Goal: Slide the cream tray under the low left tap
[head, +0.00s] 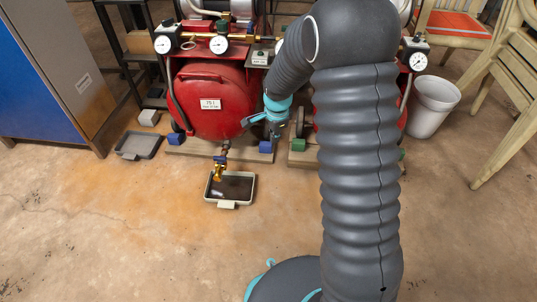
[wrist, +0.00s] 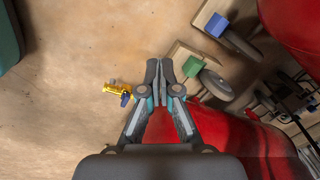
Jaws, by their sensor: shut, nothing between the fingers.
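The cream tray (head: 251,191) lies flat on the floor in front of the left red tank, with a dark inside and a pale tab at its near edge. The low left tap (head: 219,167), brass with a blue handle, overlaps the left part of the tray in the head view. I cannot tell exactly how centred it is. My gripper (head: 252,120) hangs in front of the tanks, above and behind the tray, apart from it. In the wrist view my gripper (wrist: 159,69) is shut and empty. The tray is not visible there.
A grey tray (head: 138,146) lies left by the blue cabinet (head: 45,80). The left red tank (head: 207,100) stands on wooden skids. Another brass tap (wrist: 118,88) shows in the wrist view. A white bin (head: 433,105) stands right. Floor before the cream tray is clear.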

